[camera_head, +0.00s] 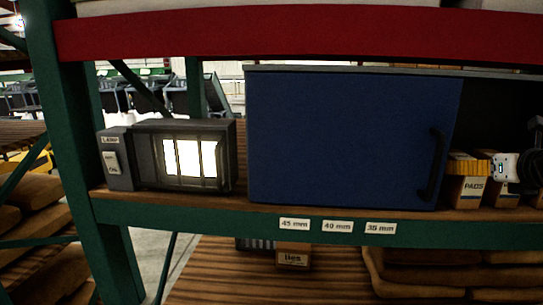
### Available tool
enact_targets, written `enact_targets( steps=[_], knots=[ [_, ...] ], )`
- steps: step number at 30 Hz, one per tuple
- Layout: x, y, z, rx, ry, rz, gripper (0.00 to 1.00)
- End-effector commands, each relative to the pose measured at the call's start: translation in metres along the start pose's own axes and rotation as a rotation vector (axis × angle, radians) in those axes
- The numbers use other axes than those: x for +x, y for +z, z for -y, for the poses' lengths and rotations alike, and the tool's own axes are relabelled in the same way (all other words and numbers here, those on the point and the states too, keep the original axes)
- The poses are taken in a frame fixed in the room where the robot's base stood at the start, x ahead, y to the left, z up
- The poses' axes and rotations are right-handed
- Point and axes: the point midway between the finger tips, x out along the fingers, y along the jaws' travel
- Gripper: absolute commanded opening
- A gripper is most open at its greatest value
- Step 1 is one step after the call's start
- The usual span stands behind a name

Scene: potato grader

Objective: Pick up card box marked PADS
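The card box marked PADS (468,191) stands on the shelf at the right, just right of the blue door. It is brown with a white label on its front. A yellow piece (468,164) lies across or just in front of its top; I cannot tell which.
A blue cabinet door (350,138) with a black handle (433,165) fills the middle of the shelf. A lamp (184,156) with a lit panel and a switch box (117,158) stand at the left. A red beam (300,34) runs above. A box marked "ties" (293,257) sits below.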

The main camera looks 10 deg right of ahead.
Motion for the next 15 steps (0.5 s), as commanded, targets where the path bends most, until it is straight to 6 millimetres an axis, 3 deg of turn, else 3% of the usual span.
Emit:
enact_targets(
  steps=[7, 15],
  knots=[
    [0.037, 0.004, -0.004, -0.003, 0.0, 0.0, 0.79],
    [0.043, 0.003, -0.004, -0.002, 0.0, 0.0, 0.79]
  ],
)
